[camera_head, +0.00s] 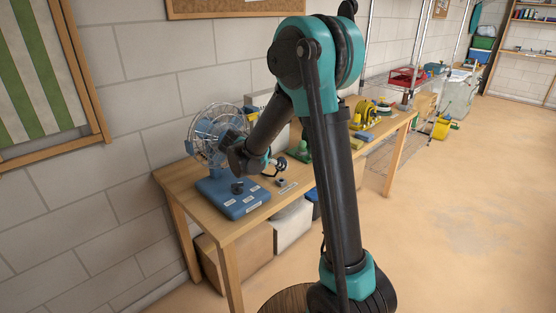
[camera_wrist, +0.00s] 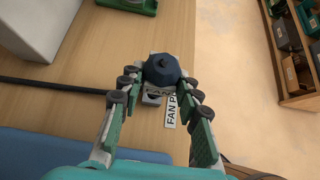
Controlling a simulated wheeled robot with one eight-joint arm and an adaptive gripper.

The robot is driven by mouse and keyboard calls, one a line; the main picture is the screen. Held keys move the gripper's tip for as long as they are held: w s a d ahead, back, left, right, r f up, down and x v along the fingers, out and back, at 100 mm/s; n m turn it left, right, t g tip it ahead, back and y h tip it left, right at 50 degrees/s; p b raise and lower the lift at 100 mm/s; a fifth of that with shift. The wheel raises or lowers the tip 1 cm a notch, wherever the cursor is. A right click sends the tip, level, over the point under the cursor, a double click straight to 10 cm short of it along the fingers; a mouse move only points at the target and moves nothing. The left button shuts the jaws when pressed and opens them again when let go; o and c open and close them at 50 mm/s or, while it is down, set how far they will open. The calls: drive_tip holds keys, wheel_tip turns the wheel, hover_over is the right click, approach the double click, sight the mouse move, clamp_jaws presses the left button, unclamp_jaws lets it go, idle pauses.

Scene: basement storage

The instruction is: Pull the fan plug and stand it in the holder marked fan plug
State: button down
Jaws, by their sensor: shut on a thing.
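My gripper (camera_wrist: 160,86) is shut on the dark blue fan plug (camera_wrist: 161,68), which sits between the fingertips in the wrist view. A black cord (camera_wrist: 60,87) runs from the plug to the left. A label reading "FAN P…" (camera_wrist: 171,112) lies on the bench just beside it, partly hidden by a finger. A small grey piece (camera_wrist: 152,98) shows under the plug; I cannot tell whether it is the holder. In the head view my gripper (camera_head: 276,165) is over the bench, near a small dark holder (camera_head: 281,182) and its label (camera_head: 289,187). Any contact with the holder is unclear.
The caged fan (camera_head: 207,135) and a blue labelled board (camera_head: 232,199) are left of the gripper on the wooden bench (camera_head: 190,181). A green item (camera_head: 302,149) and yellow equipment (camera_head: 366,113) stand farther along. Boxes (camera_head: 240,255) are under the bench; the floor at right is open.

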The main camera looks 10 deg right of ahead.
drive_tip(key=shift+f, duration=1.3)
drive_tip(key=shift+f, duration=1.5)
idle(0.4)
drive_tip(key=c, duration=1)
unclamp_jaws()
drive_tip(key=v, duration=1.2)
drive_tip(key=shift+r, duration=0.1)
